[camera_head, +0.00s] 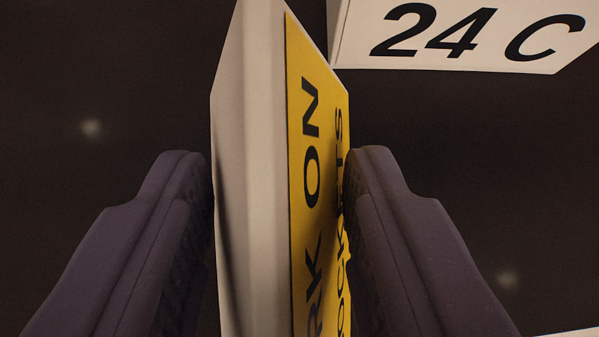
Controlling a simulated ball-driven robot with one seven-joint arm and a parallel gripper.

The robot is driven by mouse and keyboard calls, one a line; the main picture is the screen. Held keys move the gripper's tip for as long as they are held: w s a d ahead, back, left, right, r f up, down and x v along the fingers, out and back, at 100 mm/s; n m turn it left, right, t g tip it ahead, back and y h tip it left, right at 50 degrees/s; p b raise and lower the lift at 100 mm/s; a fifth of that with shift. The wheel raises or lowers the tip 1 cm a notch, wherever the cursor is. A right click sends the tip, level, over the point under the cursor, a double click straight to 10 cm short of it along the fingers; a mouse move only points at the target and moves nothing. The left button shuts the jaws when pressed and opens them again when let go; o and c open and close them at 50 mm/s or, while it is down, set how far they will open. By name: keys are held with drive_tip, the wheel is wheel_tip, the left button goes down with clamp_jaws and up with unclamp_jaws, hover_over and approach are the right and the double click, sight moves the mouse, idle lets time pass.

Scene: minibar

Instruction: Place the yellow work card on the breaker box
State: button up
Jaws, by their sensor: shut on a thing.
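The yellow work card (306,130) stands on edge between my fingers, seen steeply from the side. It shows black lettering, with "RK ON" readable and smaller letters at its right side. It lies on the face of a pale, thick white body (246,140), which is between the fingers with it. My gripper (278,190) is shut on the card and this white body, one dark finger on each side. The lower end of the card runs out of the picture. I cannot make out a breaker box for sure.
A white sign or box with "24 C" (455,40) in black is at the top right, behind the card's upper end. The dark surface (100,60) behind looks bare, with faint light spots. A pale edge (572,333) shows at the bottom right corner.

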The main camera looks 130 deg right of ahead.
drive_tip(key=shift+f, duration=0.15)
drive_tip(key=o, duration=1)
drive_tip(key=shift+f, duration=0.1)
drive_tip(key=shift+o, duration=0.2)
